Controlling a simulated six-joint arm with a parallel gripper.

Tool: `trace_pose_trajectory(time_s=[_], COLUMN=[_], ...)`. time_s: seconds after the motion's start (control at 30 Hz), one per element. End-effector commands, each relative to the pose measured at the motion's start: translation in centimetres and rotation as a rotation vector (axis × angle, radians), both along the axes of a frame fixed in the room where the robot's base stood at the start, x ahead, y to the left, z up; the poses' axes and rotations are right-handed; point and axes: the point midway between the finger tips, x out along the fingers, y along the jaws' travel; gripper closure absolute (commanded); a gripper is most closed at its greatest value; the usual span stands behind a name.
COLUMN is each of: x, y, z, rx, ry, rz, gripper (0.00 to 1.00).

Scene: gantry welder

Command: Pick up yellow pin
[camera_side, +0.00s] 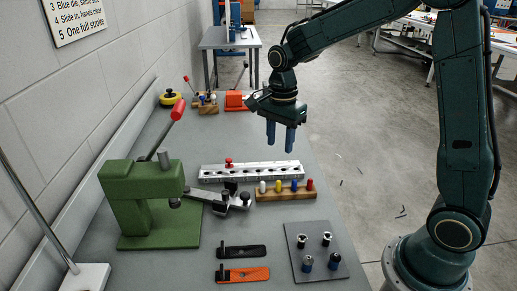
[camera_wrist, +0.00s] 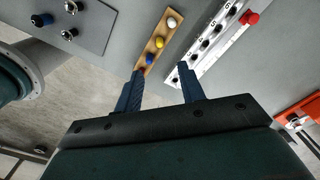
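In the wrist view the yellow pin (camera_wrist: 159,42) shows as a round top on the block (camera_wrist: 145,65), beyond my fingertips. My gripper (camera_side: 280,142) points down, high above the bench, with its fingers apart and nothing between them. It also shows in the wrist view (camera_wrist: 161,76), where the red pin is not clearly seen.
A pale rail with holes (camera_side: 250,170) and a red knob (camera_side: 229,162) lies just behind the block. A green press (camera_side: 140,205) with a red-tipped lever stands at left. A grey plate with several pegs (camera_side: 318,250) is in front. Orange (camera_side: 243,275) and black (camera_side: 242,252) flat pieces lie nearby.

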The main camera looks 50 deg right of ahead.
Motion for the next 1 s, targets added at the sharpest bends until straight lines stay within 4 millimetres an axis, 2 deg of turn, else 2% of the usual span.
trace_pose_trajectory(time_s=[0.17, 0.63, 0.8, 1.0], x=[0.0, -0.1, -0.1, 0.0], y=[0.0, 0.0, 0.0, 0.0], z=[-1.0, -7.4, -8.4, -8.6], rx=[0.000, 0.000, 0.000, 0.000], ry=[0.002, 0.003, 0.000, 0.000], rz=[0.001, 0.002, 0.002, 0.002], gripper=[0.61, 0.61, 0.61, 0.61])
